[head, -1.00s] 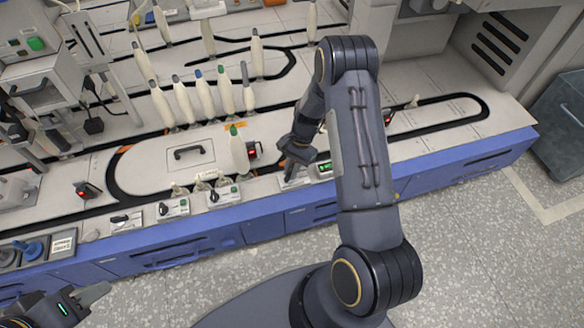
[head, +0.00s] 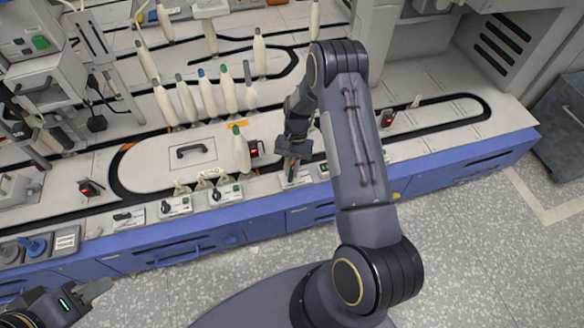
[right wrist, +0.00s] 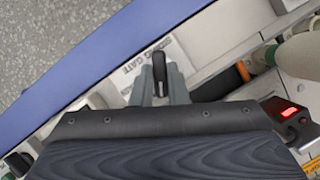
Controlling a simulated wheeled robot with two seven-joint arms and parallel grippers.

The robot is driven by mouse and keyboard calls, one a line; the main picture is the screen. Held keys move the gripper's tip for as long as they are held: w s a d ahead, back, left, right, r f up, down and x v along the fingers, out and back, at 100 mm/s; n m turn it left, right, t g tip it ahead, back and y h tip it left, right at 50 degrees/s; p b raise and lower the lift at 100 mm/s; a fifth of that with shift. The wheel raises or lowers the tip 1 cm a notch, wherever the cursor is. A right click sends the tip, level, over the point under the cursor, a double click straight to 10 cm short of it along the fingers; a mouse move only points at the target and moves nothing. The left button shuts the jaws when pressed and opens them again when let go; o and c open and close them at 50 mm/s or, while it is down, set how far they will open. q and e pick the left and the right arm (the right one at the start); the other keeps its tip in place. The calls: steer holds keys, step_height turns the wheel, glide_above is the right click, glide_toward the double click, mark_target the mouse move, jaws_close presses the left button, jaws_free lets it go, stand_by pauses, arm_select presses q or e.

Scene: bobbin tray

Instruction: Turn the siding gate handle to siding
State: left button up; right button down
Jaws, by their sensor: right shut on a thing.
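The siding gate handle (right wrist: 160,66), a small black lever, shows in the right wrist view beside a white plate labelled SIDING GATE (right wrist: 146,62). My right gripper (right wrist: 160,84) has its two grey fingers on either side of the handle, shut on it. In the head view the right gripper (head: 292,170) points down at the gate plate (head: 297,181) on the bench's front edge; its fingers mostly hide the handle there. My left gripper (head: 95,291) is low at the left, away from the bench, and its opening is unclear.
Similar switch plates (head: 176,207) line the front edge to the left. Several more bobbins stand behind.

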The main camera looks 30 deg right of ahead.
steer(key=c, duration=1.4)
jaws_free()
steer(key=shift+c, duration=0.2)
steer(key=p+v, duration=0.2)
steer(key=v, duration=0.5)
steer(key=shift+r, duration=0.4)
steer(key=shift+w+d, duration=0.1)
